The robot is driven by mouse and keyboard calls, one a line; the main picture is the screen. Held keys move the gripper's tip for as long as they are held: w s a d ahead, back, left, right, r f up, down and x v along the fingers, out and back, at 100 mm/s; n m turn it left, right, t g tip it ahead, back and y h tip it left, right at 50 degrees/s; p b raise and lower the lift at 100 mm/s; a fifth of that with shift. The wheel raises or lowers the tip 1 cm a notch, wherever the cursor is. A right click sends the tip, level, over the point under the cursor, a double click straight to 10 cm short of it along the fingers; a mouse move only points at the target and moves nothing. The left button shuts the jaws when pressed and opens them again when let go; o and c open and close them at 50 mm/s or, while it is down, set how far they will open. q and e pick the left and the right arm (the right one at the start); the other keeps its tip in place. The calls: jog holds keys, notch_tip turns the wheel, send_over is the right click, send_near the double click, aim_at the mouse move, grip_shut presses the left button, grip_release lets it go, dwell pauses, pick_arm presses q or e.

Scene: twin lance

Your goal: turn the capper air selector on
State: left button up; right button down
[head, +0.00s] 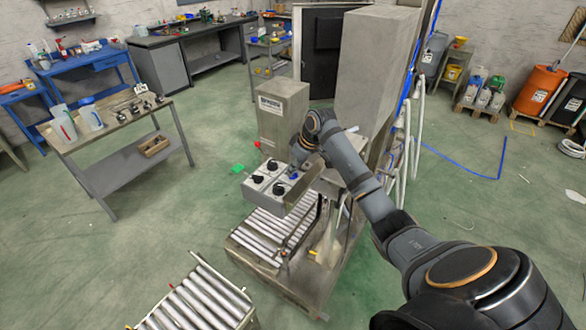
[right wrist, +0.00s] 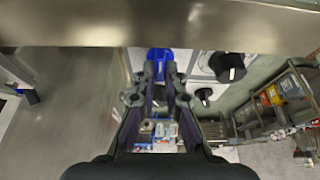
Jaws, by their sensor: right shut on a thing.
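A grey control box (head: 262,193) stands on the conveyor machine in the middle of the head view, with several knobs on its sloped face. Most knobs are black (head: 279,188); one is a blue knob (head: 293,176) at the right of the face. My right gripper (head: 296,168) reaches the box from behind and above. In the right wrist view its fingers (right wrist: 160,78) are closed around the blue knob (right wrist: 159,55), at the top middle. Black knobs (right wrist: 228,66) sit beside it on the right. The labels and exact knob angle cannot be read. My left gripper is out of view.
A tall grey cabinet (head: 372,70) and a smaller labelled housing (head: 283,112) stand close behind the box. Roller conveyors (head: 195,303) lie in front.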

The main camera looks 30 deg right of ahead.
jog(key=n+y, duration=0.1)
jog(key=n, duration=0.1)
jog(key=n+g, duration=0.1)
jog(key=n, duration=0.2)
jog(key=shift+r+n+y, duration=0.1)
jog(key=shift+n+y, duration=0.2)
jog(key=shift+y, duration=0.1)
dwell(0.4)
jog(key=c, duration=1.4)
grip_release()
jog(key=shift+d, duration=0.1)
jog(key=v, duration=1.2)
jog(key=shift+w, duration=0.2)
